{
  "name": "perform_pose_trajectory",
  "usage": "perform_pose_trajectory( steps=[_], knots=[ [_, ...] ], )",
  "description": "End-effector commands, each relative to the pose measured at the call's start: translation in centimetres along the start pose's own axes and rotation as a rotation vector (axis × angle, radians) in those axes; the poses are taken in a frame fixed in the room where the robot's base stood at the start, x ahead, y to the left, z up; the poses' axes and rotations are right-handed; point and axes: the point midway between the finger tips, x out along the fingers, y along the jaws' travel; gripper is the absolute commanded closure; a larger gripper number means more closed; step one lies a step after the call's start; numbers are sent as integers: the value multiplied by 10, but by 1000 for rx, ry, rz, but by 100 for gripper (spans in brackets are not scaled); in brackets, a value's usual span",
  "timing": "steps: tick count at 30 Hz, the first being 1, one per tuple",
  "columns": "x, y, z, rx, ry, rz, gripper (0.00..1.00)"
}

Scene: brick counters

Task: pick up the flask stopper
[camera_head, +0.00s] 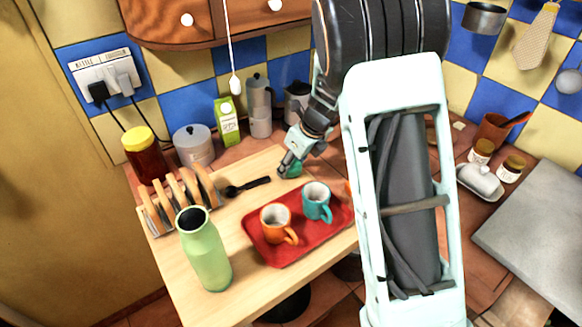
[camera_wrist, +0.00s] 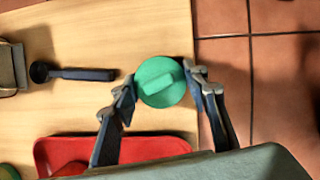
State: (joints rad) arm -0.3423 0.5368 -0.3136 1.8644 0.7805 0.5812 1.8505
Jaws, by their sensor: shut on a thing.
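The flask stopper (camera_wrist: 161,82) is a round green cap with a raised bar across its top. In the wrist view my gripper (camera_wrist: 162,88) has one finger on each side of it and is shut on it. In the head view my gripper (camera_head: 287,168) is at the back of the wooden board, with a little of the green stopper (camera_head: 294,171) showing beside the fingers. I cannot tell whether the stopper still touches the board. The green flask (camera_head: 206,254) stands upright and open at the front left of the board.
A red tray (camera_head: 283,254) holds an orange mug (camera_head: 276,223) and a teal mug (camera_head: 316,201) in front of my gripper. A black spoon (camera_head: 246,187) lies to the left, beside a toast rack (camera_head: 178,196). A moka pot and a green carton stand behind.

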Motion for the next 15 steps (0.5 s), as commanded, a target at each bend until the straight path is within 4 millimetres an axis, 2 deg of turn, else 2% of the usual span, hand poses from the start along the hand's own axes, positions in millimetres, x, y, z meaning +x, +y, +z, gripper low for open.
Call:
perform_pose_trajectory(
  steps=[3, 10, 15],
  knots=[
    [0, 0, 0, 0, 0, 0, 82],
    [-2, 0, 1, 0, -1, 0, 83],
    [-14, 0, 7, -3, -3, -1, 83]
  ],
)
